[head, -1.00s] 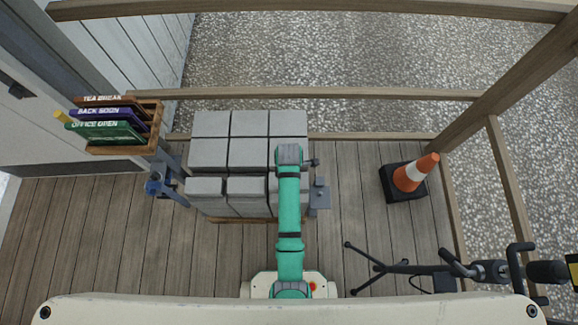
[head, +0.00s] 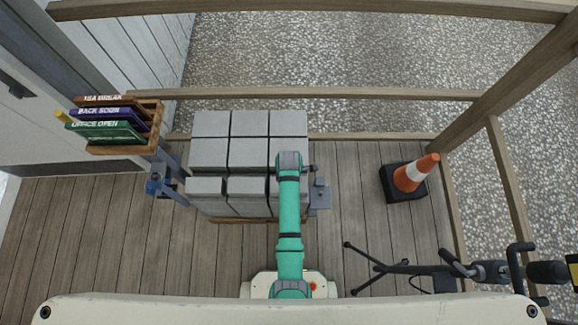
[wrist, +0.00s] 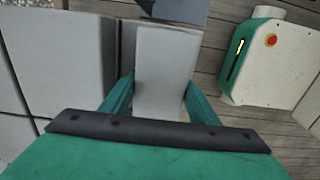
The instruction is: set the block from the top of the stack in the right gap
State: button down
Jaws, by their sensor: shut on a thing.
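My gripper (wrist: 160,82) is shut on a grey block (wrist: 166,62), with one green finger on each side of it. In the head view my arm covers the gripper, which is over the right column of a stack of grey blocks (head: 208,153). A grey face (head: 272,188) shows left of my arm at the front right of the stack. In the wrist view a narrow dark seam separates the held block from large grey blocks (wrist: 65,60) on the left. The held block's underside is hidden, so I cannot tell whether it rests on anything. The right gap is not clearly visible.
A grey-blue clamp (head: 319,196) stands at the stack's right side, another (head: 165,184) at its left. A sign rack (head: 150,140) is at the left. A traffic cone (head: 410,175) and a black stand (head: 395,268) are at the right. Bare plank floor lies between.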

jog(key=shift+w, duration=0.15)
jog(key=c, duration=0.7)
grip_release()
jog(key=shift+c, duration=0.2)
jog(key=shift+o, duration=0.6)
jog(key=shift+s+f, duration=0.15)
jog(key=shift+s, duration=0.1)
notch_tip(320, 180, up, 11)
jog(key=shift+f, duration=0.1)
